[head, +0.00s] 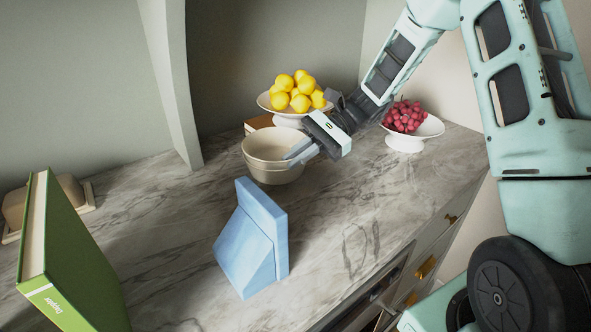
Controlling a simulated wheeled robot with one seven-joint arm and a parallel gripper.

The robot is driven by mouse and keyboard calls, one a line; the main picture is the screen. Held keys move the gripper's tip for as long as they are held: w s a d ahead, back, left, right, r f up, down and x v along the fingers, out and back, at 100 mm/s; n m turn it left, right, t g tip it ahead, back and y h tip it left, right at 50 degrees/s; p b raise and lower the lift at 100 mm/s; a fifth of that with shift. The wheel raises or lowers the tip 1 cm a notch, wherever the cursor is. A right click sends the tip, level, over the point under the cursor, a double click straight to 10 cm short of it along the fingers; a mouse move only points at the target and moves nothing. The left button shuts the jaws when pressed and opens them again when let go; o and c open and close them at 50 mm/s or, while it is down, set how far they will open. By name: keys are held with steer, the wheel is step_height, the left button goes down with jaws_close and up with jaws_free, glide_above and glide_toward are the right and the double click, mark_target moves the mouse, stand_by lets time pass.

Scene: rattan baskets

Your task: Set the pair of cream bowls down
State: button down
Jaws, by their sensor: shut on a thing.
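The pair of cream bowls (262,162), one nested in the other, is in the head view near the middle of the marble counter. My gripper (303,152) is at the right side of the bowls, with its fingers shut on their rim. The bowls look upright and close to the counter. I cannot tell whether their base touches it. The far finger is partly hidden by the bowl wall and the gripper body.
A white stand of yellow lemons (290,117) is right behind the bowls, by a brown box (259,123). A white bowl of red grapes (405,142) stands right. A blue wedge-shaped object (252,240) and a green book (70,265) stand in front. Counter (350,215) right of the wedge is clear.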

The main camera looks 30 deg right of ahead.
steer(key=shift+f, duration=1.8)
steer(key=c, duration=1.5)
jaws_free()
steer(key=s+b+v, duration=0.1)
steer(key=v, duration=1.1)
steer(key=shift+w, duration=0.4)
steer(key=shift+a, duration=0.1)
